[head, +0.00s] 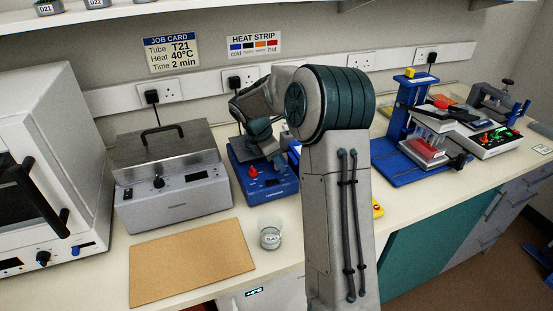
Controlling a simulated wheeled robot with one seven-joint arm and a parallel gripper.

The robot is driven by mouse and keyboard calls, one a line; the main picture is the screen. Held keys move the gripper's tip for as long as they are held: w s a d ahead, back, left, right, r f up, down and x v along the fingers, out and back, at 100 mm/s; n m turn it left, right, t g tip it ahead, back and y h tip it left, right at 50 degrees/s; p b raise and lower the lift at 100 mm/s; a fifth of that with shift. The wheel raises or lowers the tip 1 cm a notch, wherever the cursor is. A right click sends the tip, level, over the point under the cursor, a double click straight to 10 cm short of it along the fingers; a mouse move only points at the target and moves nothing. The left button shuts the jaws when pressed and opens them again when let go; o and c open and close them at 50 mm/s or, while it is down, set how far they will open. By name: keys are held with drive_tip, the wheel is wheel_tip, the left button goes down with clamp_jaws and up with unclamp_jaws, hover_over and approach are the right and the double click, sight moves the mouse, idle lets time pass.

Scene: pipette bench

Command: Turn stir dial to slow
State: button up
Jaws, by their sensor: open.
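The blue stirrer unit (283,187) stands on the bench in the middle of the head view, behind the beaker. A red dial (253,171) sits on its front left, with a small dark display to its right. The dial's pointer and setting marks are too small to read. My arm reaches over the unit and hides much of its top and right side. My gripper (277,160) is open, close above the unit and behind the dial to its right. Its fingertips are small and partly hidden, and I see no contact with the dial.
A glass beaker (270,238) stands in front of the unit, by a cork mat (190,262). A lidded grey bath (172,185) is close on the left, beside a white oven (60,130). A blue press stand (400,170) is on the right.

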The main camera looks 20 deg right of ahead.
drive_tip(key=shift+d+f, duration=0.1)
drive_tip(key=shift+f, duration=0.05)
clamp_jaws()
